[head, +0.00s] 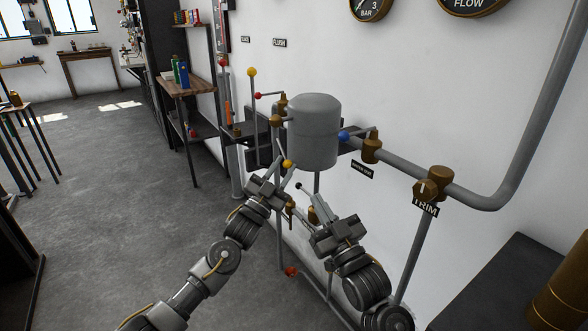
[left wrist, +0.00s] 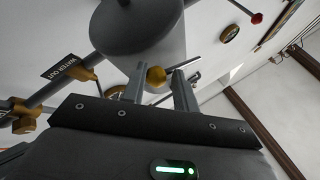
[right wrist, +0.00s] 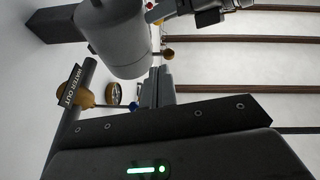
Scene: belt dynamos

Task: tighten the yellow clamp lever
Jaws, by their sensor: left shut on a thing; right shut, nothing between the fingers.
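The lever's arm and pivot are mostly hidden by the fingers and the tank. My right gripper (head: 322,211) is lower and to the right, below the tank, shut and empty. Its fingers (right wrist: 157,84) are together in the right wrist view.
A tall rod with another yellow ball (head: 252,72) and a red knob (head: 258,96) are at left. Floor at left is open.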

